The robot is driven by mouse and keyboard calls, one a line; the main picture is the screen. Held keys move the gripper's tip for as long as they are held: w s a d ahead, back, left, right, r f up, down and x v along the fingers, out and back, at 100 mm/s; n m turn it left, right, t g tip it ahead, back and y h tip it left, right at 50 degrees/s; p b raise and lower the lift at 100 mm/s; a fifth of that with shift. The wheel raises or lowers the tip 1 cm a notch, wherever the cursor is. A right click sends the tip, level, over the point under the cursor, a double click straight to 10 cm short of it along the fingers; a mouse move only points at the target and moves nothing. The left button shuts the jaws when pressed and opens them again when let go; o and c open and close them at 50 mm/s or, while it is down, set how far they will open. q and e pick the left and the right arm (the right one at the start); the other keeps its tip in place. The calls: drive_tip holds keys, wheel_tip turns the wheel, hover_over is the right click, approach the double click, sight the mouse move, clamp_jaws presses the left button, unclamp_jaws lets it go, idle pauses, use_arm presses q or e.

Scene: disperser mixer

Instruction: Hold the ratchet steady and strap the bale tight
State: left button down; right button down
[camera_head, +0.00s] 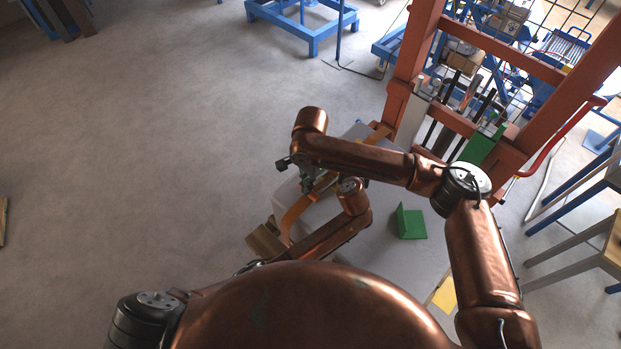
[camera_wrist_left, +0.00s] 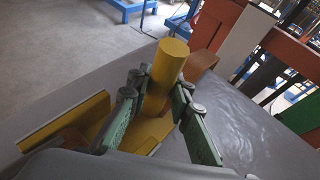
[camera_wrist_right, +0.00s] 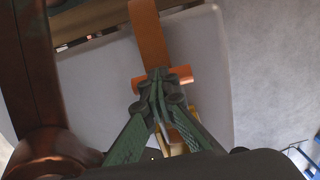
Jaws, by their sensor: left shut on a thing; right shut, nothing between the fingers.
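The pale grey bale (camera_head: 322,212) lies below my arms, with an orange strap (camera_head: 296,211) running over it. In the left wrist view, the fingers of my left gripper (camera_wrist_left: 160,108) are on both sides of a yellow ratchet (camera_wrist_left: 171,65) with an upright round post, and are shut on it. My left gripper is hidden in the head view. My right gripper (camera_head: 307,186) is shut and empty above the bale. In the right wrist view its fingertips (camera_wrist_right: 160,78) overlap an orange crossbar (camera_wrist_right: 184,76) at the strap's end (camera_wrist_right: 149,32); contact is unclear. A yellow part (camera_wrist_right: 178,128) shows behind the fingers.
An orange frame (camera_head: 400,95) with tools stands behind the bale. Blue stands (camera_head: 300,28) are farther back. The floor at left is clear.

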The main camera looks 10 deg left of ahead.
drive_tip(key=shift+s+a+f, duration=0.15)
drive_tip(key=shift+f, duration=0.2)
drive_tip(key=shift+r, duration=0.25)
wheel_tip(320, 180, up, 13)
drive_tip(key=s+a, duration=0.1)
drive_tip(key=s, duration=0.1)
drive_tip(key=shift+s+a+r, duration=0.15)
drive_tip(key=shift+s+a, duration=0.05)
drive_tip(key=shift+a, duration=0.15)
